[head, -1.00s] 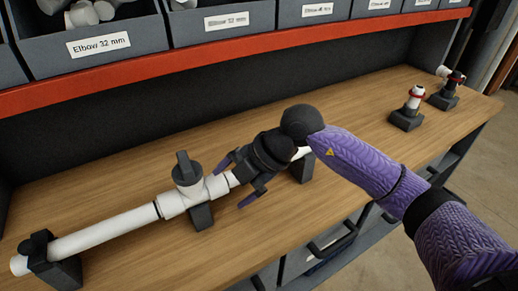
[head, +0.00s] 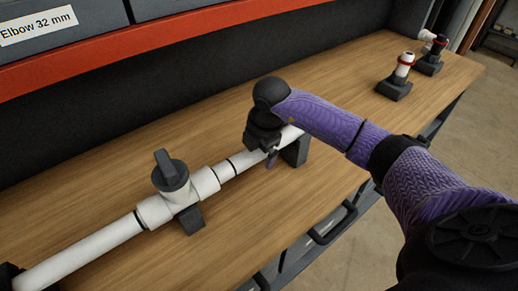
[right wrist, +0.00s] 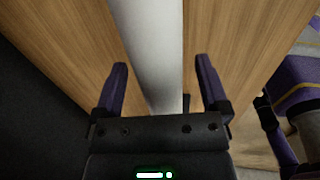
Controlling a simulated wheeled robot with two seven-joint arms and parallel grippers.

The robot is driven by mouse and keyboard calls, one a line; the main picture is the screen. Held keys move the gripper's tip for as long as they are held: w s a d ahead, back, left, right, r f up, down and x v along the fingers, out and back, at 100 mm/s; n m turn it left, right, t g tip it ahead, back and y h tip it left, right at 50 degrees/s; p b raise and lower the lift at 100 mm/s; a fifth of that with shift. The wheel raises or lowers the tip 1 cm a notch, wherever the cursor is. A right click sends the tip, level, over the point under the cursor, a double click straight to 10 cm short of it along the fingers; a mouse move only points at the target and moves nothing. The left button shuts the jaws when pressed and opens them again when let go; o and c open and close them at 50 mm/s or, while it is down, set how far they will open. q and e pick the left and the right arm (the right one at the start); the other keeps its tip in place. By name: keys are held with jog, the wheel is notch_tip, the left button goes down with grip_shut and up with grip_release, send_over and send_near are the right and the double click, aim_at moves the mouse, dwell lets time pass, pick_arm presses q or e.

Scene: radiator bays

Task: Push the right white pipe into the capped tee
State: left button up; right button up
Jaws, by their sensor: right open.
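The capped tee (head: 204,184) is white with a dark round cap (head: 171,172) and handle on top. It sits on a dark block on the bench. The right white pipe (head: 247,158) runs from the tee's right side up to a dark support. A dark ring circles this pipe a short way out from the tee. The left white pipe (head: 85,252) enters the tee's other side. My right gripper (head: 270,155) is over the right pipe, between tee and support. In the right wrist view the pipe (right wrist: 150,50) runs between its two spread fingers, with gaps beside it. My left gripper is out of view.
The dark support (head: 296,150) stands just right of my gripper. Two small dark stands with white fittings (head: 404,65) are at the far right. Wood bench (head: 330,90) is clear behind the pipe. A red shelf edge (head: 150,45) runs above the back.

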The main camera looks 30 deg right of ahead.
jog(key=shift+c, duration=0.7)
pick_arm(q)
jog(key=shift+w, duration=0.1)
pick_arm(e)
grip_shut()
